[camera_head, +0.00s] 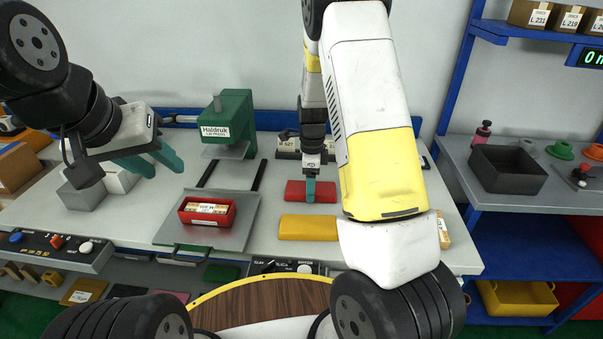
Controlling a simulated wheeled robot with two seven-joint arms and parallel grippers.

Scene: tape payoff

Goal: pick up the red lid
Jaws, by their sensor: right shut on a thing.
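The red lid (295,191) lies flat on the white table, behind a yellow lid (306,228). My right gripper (310,196) points down over the middle of the red lid and is shut on it; the fingers cover part of it. I see no clear gap between the lid and the table. My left gripper (159,166) hangs over the left of the table with its teal fingers apart and nothing between them.
A red box (230,215) with labelled contents stands on a grey plate in front of the green press (229,119). Grey blocks (85,196) sit at the left. A dark open bin (507,170) stands on the right shelf. My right arm hides the table's right part.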

